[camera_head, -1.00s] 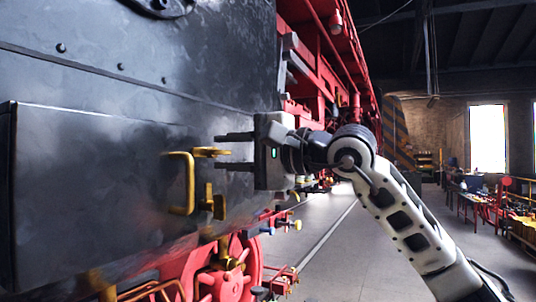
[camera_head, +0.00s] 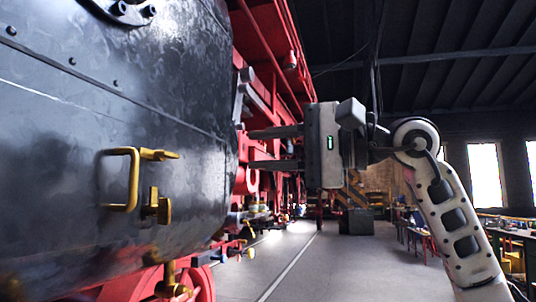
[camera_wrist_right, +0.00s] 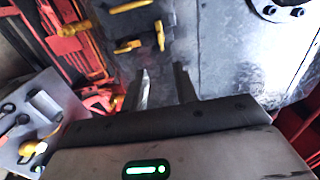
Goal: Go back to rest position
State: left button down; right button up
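My right gripper (camera_head: 250,149) is in the air to the right of the locomotive's dark panel in the head view. Its two fingers point left and are spread apart with nothing between them. In the right wrist view its fingers (camera_wrist_right: 162,88) also stand apart and empty. A yellow handle (camera_head: 132,180) and a yellow latch (camera_head: 157,207) are on the dark panel (camera_head: 60,130), left of the gripper and apart from it. My left gripper is not in view.
Red locomotive framework (camera_head: 262,60) runs back behind the gripper. A grey floor (camera_head: 310,265) lies open along the locomotive. Tables (camera_head: 415,232) stand at the far right. The right wrist view shows a grey tray-like surface (camera_wrist_right: 60,95) with tools at left.

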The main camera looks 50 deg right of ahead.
dwell(0.4)
jog(key=w+a+f+m+g+y, duration=0.65)
jog(key=w+a+f+y, duration=0.35)
jog(key=w+a+f, duration=0.4)
notch_tip(320, 180, down, 24)
jog(key=w+m+t+h, duration=0.2)
jog(key=m+t+h, duration=0.55)
jog(key=m, duration=2.05)
jog(key=s+a+f+m+g+h, duration=0.1)
jog(key=s+a+f+m+h, duration=0.15)
jog(key=s+f+m, duration=0.5)
jog(key=s+a+f+m+g+h, duration=0.15)
jog(key=f+m+h, duration=0.25)
jog(key=f+m, duration=0.8)
jog(key=s+a+f+m+g, duration=0.2)
jog(key=s+a+f+g, duration=0.2)
jog(key=s+f, duration=0.5)
notch_tip(320, 180, down, 2)
jog(key=shift+s+f, duration=0.1)
jog(key=shift+s, duration=0.15)
